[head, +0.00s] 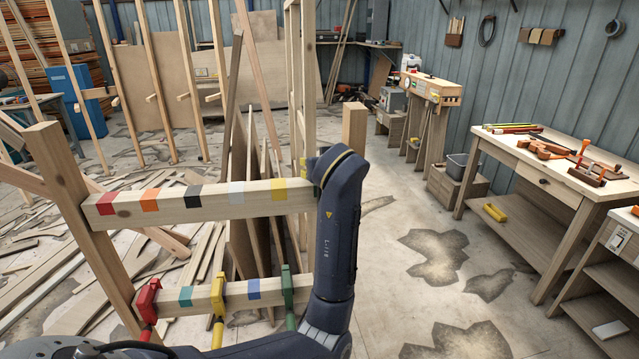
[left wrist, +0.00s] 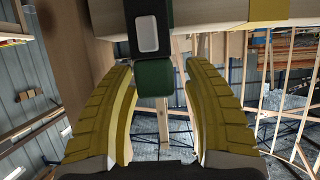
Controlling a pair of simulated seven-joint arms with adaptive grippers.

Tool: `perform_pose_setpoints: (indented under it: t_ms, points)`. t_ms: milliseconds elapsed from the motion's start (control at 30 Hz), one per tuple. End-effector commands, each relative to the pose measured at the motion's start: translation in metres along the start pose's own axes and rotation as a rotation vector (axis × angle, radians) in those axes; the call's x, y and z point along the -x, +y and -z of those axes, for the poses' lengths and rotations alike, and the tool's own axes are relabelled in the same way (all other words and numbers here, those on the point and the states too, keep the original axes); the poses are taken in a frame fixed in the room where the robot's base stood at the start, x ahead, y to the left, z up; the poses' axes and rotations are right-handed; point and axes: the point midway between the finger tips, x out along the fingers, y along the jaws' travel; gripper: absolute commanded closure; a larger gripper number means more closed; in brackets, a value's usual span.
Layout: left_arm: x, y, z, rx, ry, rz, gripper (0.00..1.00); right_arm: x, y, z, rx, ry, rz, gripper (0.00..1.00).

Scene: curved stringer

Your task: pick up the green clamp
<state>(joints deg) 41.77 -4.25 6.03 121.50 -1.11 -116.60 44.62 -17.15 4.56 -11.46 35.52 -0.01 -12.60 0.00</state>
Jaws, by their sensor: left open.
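A green clamp (head: 287,287) is on the right part of the lower striped beam (head: 205,302) in the head view. Another small green piece (head: 303,167) shows at the right end of the upper striped beam (head: 140,207), partly hidden by my left arm. In the left wrist view a green block (left wrist: 153,79) with a black part (left wrist: 146,30) above it lies between the fingertips of my left gripper (left wrist: 160,64). The two yellow fingers are spread and apart, not closed on the block. In the head view my arm hides this gripper. My right gripper is not in view.
A red clamp (head: 147,300) and a yellow clamp (head: 218,300) sit on the lower beam. An upright post (head: 75,205) supports both beams at the left. A workbench (head: 550,165) with tools stands at the right. The floor between is mostly clear.

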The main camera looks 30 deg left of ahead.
Motion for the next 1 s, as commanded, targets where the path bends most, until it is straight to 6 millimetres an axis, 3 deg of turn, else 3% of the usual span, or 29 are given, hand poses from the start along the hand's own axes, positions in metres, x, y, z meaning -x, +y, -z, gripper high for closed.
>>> perform_pose_setpoints:
  t_ms: [200, 567, 1000]
  points:
    - [-0.019, 0.000, 0.000, -0.002, 0.000, 0.001, 0.49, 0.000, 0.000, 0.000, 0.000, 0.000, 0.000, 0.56]
    - [-0.022, 0.001, 0.000, 0.000, 0.000, -0.001, 0.49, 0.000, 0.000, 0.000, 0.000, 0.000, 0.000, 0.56]
    - [-0.021, 0.000, 0.000, 0.000, 0.000, -0.001, 1.00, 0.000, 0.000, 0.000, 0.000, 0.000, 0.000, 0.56]
